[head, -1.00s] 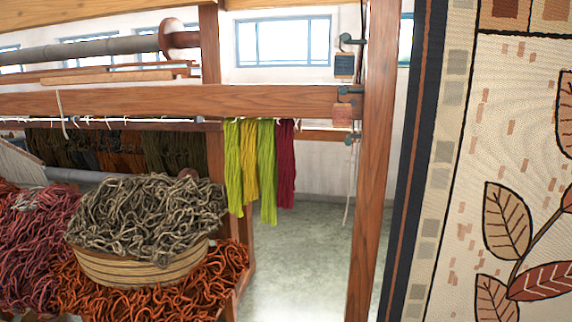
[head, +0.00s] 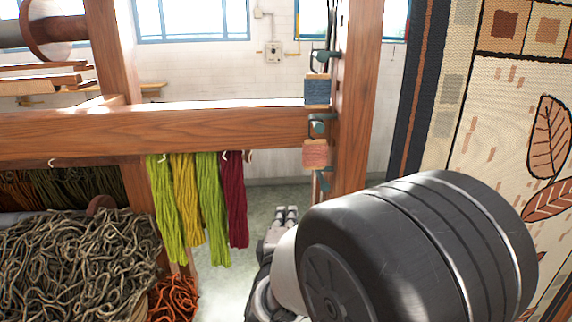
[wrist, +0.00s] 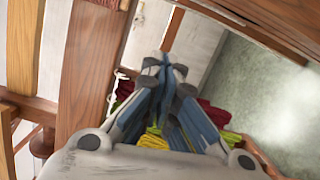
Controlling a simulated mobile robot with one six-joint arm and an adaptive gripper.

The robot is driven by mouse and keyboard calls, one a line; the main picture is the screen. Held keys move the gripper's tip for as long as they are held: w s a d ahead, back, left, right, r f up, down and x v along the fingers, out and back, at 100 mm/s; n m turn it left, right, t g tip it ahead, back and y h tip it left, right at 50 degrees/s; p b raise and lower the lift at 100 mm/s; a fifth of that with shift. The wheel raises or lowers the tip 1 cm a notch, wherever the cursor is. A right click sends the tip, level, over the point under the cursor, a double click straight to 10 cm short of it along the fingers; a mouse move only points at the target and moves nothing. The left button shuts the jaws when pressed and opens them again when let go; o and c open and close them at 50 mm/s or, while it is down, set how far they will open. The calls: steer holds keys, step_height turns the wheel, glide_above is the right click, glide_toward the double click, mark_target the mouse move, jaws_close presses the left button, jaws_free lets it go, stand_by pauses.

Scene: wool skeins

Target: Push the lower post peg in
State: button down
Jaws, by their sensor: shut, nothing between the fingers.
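The upright wooden post (head: 354,110) carries dark teal pegs one above another: a top peg (head: 328,56), a middle peg (head: 320,126) and a lowest peg (head: 322,181). I cannot make out a peg in the wrist view.
Green, yellow and dark red skeins (head: 234,205) hang from the wooden beam (head: 180,128), left of my gripper. A grey-brown wool heap (head: 75,262) lies at lower left. A leaf-patterned tapestry (head: 500,110) stands right of the post.

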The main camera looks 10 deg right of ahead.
mark_target(323, 186)
steer(key=w+d+r, duration=0.1)
steer(key=w+d, duration=0.6)
steer(key=w, duration=0.3)
steer(key=shift+r+b, duration=0.3)
steer(key=shift+r, duration=0.1)
steer(key=shift+s+d+h, duration=0.1)
steer(key=shift+h, duration=0.3)
steer(key=d+b, duration=0.1)
steer(key=d, duration=0.3)
